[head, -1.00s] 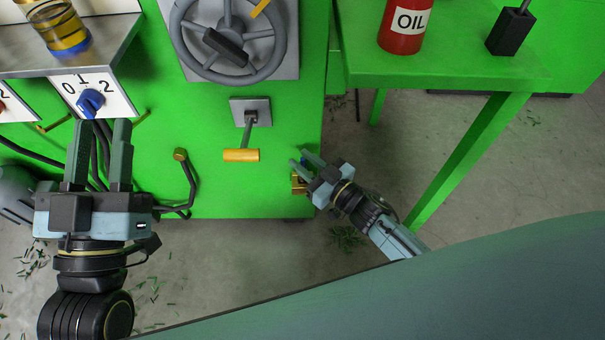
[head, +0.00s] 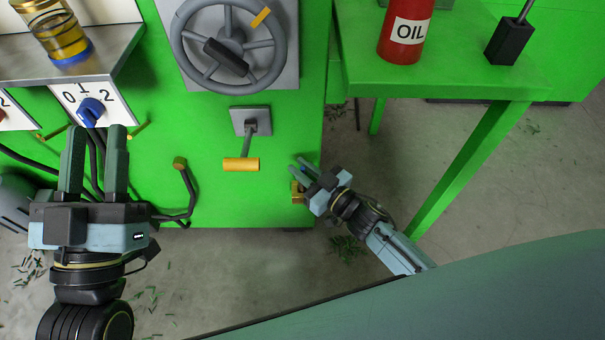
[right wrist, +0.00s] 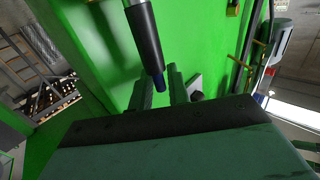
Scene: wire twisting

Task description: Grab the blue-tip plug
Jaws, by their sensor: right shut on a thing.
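A brass fitting (head: 298,194) is beside my right gripper.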

